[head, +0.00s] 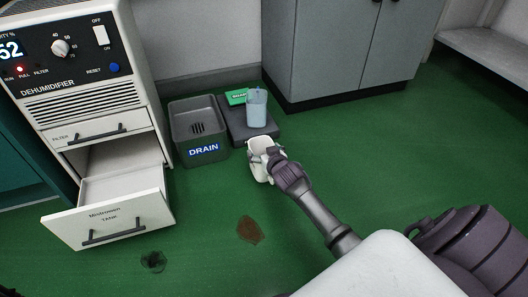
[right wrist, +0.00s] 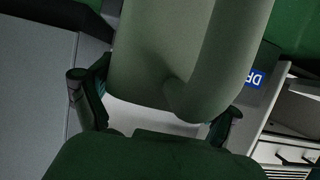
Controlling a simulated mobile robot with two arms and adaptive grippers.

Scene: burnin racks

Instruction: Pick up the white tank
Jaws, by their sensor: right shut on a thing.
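The white tank (head: 258,167) is an open-topped white container in the head view, just right of the drain basin. My right gripper (head: 273,156) is shut on it from the right side. In the right wrist view the tank (right wrist: 150,50) fills the upper middle, shaded grey-green, with a thick handle-like loop. The fingers of my right gripper (right wrist: 155,118) lie on either side of it. Whether the tank touches the floor is hard to tell. My left gripper is not in view.
The dehumidifier (head: 85,90) stands left with its tank drawer (head: 110,217) pulled open. A grey drain basin (head: 183,117) and a dark platform (head: 238,128) bearing a bluish jug (head: 257,108) and green box (head: 236,97) stand behind. A brown patch (head: 250,230) marks the green floor.

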